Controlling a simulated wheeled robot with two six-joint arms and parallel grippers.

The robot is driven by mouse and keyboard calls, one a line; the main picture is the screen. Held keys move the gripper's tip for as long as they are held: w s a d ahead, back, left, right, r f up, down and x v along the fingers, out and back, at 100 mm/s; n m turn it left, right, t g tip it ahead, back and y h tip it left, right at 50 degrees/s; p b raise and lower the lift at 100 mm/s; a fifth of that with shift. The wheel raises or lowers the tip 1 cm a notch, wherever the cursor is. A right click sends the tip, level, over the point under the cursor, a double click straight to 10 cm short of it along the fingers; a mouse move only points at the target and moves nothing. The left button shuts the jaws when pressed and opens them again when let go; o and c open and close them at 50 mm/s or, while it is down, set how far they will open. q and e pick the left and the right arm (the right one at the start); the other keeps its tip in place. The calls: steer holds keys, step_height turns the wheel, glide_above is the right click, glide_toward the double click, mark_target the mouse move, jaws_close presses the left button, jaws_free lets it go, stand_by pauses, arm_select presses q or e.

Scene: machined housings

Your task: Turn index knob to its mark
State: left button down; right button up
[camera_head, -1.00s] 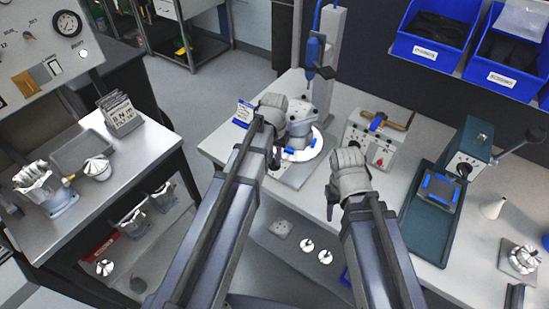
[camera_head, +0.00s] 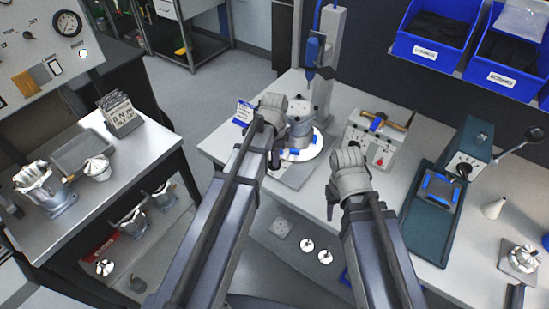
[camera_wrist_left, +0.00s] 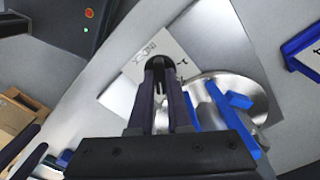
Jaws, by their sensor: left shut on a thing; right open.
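The index knob (camera_wrist_left: 158,66) is a small dark round piece at the edge of a light base plate, with printed marks beside it in the left wrist view. My left gripper (camera_wrist_left: 160,88) is shut on it, and its fingers hide most of the knob and any pointer. In the head view my left gripper (camera_head: 274,168) is at the front left corner of the fixture. A round silver table (camera_head: 313,151) with blue clamps sits on that fixture, carrying a grey housing (camera_head: 300,130). My right gripper (camera_head: 331,208) is open and empty near the bench's front edge.
A grey box with a red button (camera_head: 366,150) and a teal press (camera_head: 433,215) stand to the right. A blue-handled tool (camera_head: 312,55) hangs on a post behind the fixture. A small blue-edged sign (camera_head: 244,113) stands at the bench's left.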

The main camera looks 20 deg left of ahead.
arm_select(q)
steer(key=m, duration=0.5)
steer(key=shift+m, duration=0.3)
stand_by(0.4)
steer(key=c, duration=0.9)
jaws_free()
steer(key=shift+o, duration=0.2)
steer(key=shift+r, duration=0.15)
arm_select(e)
steer(key=shift+r, duration=0.15)
arm_select(q)
step_height(320, 180, up, 8)
steer(key=p, duration=0.8)
steer(key=shift+f, duration=0.2)
arm_select(e)
step_height(320, 180, up, 8)
steer(key=shift+f, duration=0.25)
arm_select(q)
steer(key=shift+f, duration=0.1)
